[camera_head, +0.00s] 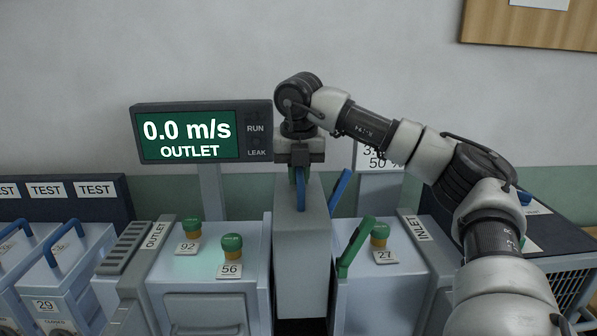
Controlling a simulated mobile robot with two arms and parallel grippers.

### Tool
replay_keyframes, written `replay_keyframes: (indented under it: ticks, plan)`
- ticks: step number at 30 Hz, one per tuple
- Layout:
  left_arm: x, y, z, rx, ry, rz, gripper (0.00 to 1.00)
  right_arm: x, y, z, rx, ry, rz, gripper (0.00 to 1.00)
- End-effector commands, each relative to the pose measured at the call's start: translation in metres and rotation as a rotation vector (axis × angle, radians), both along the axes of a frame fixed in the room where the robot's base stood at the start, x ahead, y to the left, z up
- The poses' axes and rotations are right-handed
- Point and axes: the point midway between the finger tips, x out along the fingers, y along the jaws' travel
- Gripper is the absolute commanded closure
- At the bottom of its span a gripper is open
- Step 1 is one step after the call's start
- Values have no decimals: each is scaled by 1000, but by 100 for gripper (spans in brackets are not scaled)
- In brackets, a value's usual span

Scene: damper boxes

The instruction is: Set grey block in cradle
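The grey block (301,250) is a tall, pale grey box with a blue handle (300,190) on top. It is upright between the outlet box on the left and the inlet box on the right. My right gripper (299,165) points down over the block and appears shut on its blue handle. The fingertips are small and partly merge with the handle. The cradle appears to be the gap between the two boxes, where a dark strip (301,327) shows below the block. I cannot tell whether the block touches the cradle. My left gripper is not in view.
The outlet box (208,283) carries green-topped knobs; the inlet box (385,295) has a green lever (354,248) and a blue lever (341,188) close to the block. A display (190,137) reads 0.0 m/s OUTLET. Blue-handled boxes (75,270) stand at left.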

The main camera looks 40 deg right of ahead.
Motion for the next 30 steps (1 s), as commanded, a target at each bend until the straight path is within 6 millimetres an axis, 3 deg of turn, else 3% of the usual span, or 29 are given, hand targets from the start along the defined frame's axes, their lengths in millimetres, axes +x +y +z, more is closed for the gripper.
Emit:
replay_keyframes:
  ticks: [16,30]
  plan:
    - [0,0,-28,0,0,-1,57,0,0,-38,2,-4,1,100]
    - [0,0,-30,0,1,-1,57,0,0,-42,2,-4,1,100]
